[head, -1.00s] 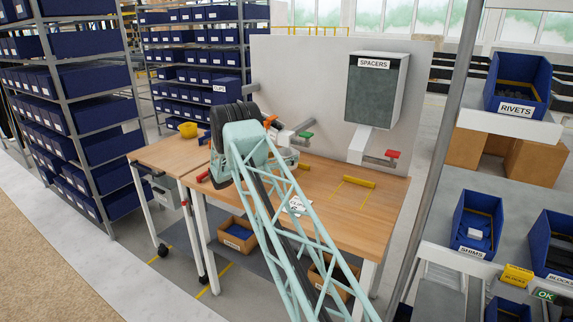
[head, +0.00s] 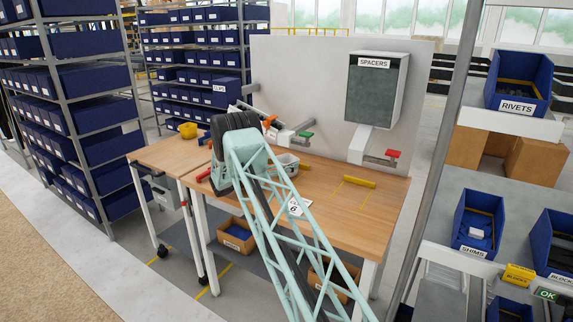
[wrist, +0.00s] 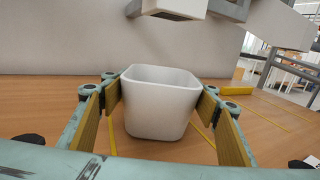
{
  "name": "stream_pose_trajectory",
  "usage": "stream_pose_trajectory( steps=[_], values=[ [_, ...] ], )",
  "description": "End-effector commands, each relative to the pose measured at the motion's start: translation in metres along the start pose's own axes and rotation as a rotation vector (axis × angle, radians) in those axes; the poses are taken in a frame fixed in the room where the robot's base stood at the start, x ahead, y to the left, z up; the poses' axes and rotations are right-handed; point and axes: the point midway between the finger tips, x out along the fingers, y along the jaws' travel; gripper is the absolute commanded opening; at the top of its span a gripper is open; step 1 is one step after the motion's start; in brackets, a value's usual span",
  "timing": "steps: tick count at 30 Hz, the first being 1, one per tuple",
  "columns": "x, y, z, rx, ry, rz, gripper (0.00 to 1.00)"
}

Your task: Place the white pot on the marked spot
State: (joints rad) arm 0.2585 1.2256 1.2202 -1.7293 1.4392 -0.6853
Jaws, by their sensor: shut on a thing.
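The white pot (wrist: 160,105) is upright in the wrist view, with its open top facing up. My gripper (wrist: 161,88) is shut on it, with one yellow-padded finger on each side. In the head view a part of the white pot (head: 287,161) shows beside my arm over the wooden table. My fingers are hidden there. Yellow lines (wrist: 205,139) show on the table on both sides of the pot in the wrist view. I cannot tell whether the pot touches the table. A second pair of yellow lines (head: 336,190) lies further right in the head view.
A yellow bar (head: 359,181) lies on the table (head: 385,205) to the right. A white card with a 6 (head: 298,207) lies near the front. The spacers box (head: 376,90) and clamp-like fixtures (head: 383,159) stand at the back panel. The right part of the table is mostly clear.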

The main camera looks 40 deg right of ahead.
Motion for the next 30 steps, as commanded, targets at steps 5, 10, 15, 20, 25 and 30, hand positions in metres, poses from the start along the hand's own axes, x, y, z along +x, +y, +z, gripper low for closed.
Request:
stream_pose_trajectory(
  steps=[5, 10, 15, 20, 25, 30],
  values=[
    [0.0, 0.0, -0.002, 0.0, 0.0, 0.0, 0.61],
    [0.0, 0.0, -0.002, 0.0, 0.0, 0.0, 0.69],
    [0.0, 0.0, -0.002, 0.0, 0.0, 0.0, 0.69],
    [0.0, 0.0, -0.001, 0.0, 0.0, 0.0, 0.69],
    [-0.005, 0.001, 0.001, 0.0, 0.0, 0.001, 0.69],
    [-0.023, 0.001, 0.002, -0.001, 0.0, 0.001, 0.69]
  ],
)
